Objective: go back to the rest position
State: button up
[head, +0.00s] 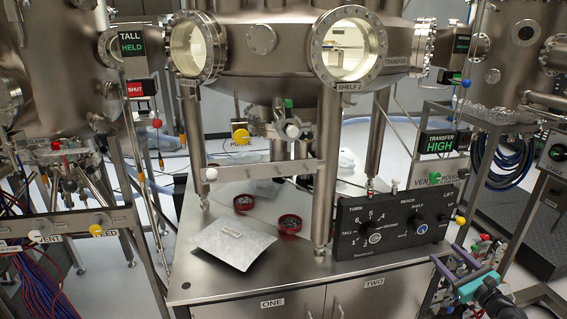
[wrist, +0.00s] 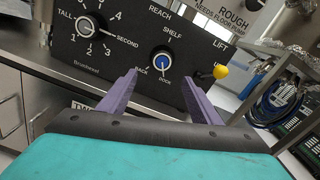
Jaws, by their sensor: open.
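My gripper (head: 457,266) is at the lower right of the head view, in front of the cabinet's right end. In the wrist view its two purple fingers (wrist: 160,80) stand apart with nothing between them. Beyond them is the black control box (wrist: 125,50), also seen in the head view (head: 345,243). Its blue REACH knob (wrist: 162,62) appears between the fingertips in the picture; no contact is clear. The yellow-tipped LIFT lever (wrist: 220,72) is just right of the right finger. The TURN knob (wrist: 86,25) is at the upper left.
The steel bench top (head: 200,283) carries a pale packet (head: 232,243) and two red-rimmed dishes (head: 290,223). The chamber (head: 285,60) stands above on posts. A metal frame (wrist: 275,60) with a ROUGH sign and blue hoses (wrist: 280,105) is to the right.

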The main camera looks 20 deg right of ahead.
jog(key=w+a+f+n+g+y+p, duration=0.1)
jog(key=w+a+f+n+g+y, duration=0.2)
jog(key=a+f, duration=0.5)
jog(key=w+a+f+n+g+y+p, duration=0.15)
jog(key=a+f+n, duration=0.3)
jog(key=a, duration=0.65)
jog(key=w+a+f+n+g+y, duration=0.35)
jog(key=a+f, duration=0.25)
jog(key=a, duration=0.4)
jog(key=s+a+f+n+g+p, duration=0.1)
jog(key=s+a+f+n+g, duration=0.5)
jog(key=a, duration=0.5)
jog(key=s+a+f+n+g+p, duration=0.2)
jog(key=s+a+f+n+g, duration=0.2)
jog(key=s+a+f+n, duration=0.45)
jog(key=s+a+f+n+g+h, duration=0.2)
jog(key=s+a+n+h, duration=0.1)
jog(key=s, duration=0.4)
jog(key=s+a+f+n+g+h+p, duration=0.1)
jog(key=s+a+f+n+g+h, duration=0.1)
jog(key=s+n, duration=0.3)
jog(key=shift+s+a+g+h+p, duration=0.3)
jog(key=shift+s+a+g+h, duration=0.2)
jog(key=shift+s+g+h, duration=0.35)
jog(key=shift+s, duration=0.1)
